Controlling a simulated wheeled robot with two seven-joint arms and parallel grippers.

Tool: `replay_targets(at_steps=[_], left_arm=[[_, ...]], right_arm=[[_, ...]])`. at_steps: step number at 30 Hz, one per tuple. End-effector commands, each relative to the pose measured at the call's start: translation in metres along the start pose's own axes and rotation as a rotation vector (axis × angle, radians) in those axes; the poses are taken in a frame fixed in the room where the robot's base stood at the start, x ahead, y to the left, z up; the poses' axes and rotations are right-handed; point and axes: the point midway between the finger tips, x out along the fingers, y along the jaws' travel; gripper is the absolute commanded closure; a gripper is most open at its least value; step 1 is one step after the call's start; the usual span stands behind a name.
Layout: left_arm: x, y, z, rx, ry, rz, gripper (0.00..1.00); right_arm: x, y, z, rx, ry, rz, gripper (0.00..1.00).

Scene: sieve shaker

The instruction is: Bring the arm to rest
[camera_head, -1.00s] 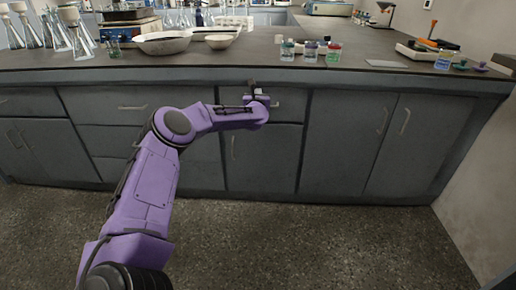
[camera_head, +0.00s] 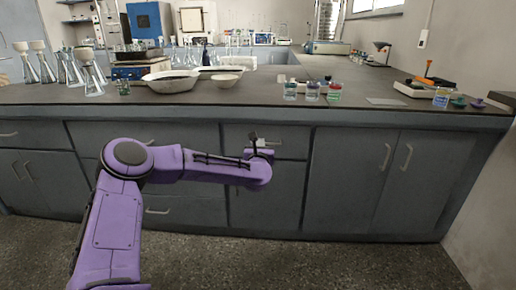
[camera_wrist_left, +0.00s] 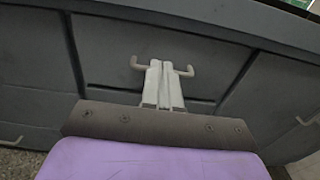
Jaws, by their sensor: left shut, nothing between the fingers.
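My left arm (camera_head: 120,225), purple, comes in from the left and reaches across in front of the counter's cabinets. My left gripper (camera_head: 254,138) is in front of a drawer below the counter edge. In the left wrist view the two pale fingers (camera_wrist_left: 167,66) are shut together with nothing between them. They overlap a drawer handle (camera_wrist_left: 188,73) in the picture; I cannot tell whether they touch it. My right gripper is not in view.
The dark counter (camera_head: 245,104) carries a large bowl (camera_head: 170,84), a smaller bowl (camera_head: 226,82), flasks at left and several small jars (camera_head: 312,91) right of centre. Grey cabinets (camera_head: 360,180) stand behind my arm. The floor (camera_head: 250,262) in front looks clear.

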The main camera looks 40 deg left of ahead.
Motion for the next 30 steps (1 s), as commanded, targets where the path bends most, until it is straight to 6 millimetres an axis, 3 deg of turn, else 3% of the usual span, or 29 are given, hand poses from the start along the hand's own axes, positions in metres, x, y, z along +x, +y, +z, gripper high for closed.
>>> replay_targets(at_steps=[5,14,18,20,22,25,27,30], left_arm=[[-0.02,0.001,0.0,0.0,0.001,0.001,1.0],[-0.023,0.0,-0.002,0.02,0.001,0.001,1.0],[-0.026,-0.004,-0.007,0.281,0.019,-0.014,1.0],[-0.042,-0.016,-0.027,0.508,0.058,-0.066,1.0],[-0.077,-0.048,-0.07,0.868,0.098,-0.198,1.0],[-0.134,-0.075,-0.139,1.304,0.132,-0.399,1.0],[-0.177,-0.081,-0.188,1.572,0.138,-0.55,1.0],[-0.244,-0.072,-0.251,1.915,0.13,-0.785,1.0]], right_arm=[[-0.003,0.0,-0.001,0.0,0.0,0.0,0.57],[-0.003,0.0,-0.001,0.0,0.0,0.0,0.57],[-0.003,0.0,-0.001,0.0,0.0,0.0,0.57],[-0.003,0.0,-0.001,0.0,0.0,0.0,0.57],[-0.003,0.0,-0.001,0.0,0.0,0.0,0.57],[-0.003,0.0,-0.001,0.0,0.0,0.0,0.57],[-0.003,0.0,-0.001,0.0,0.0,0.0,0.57],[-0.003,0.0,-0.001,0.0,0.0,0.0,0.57]])
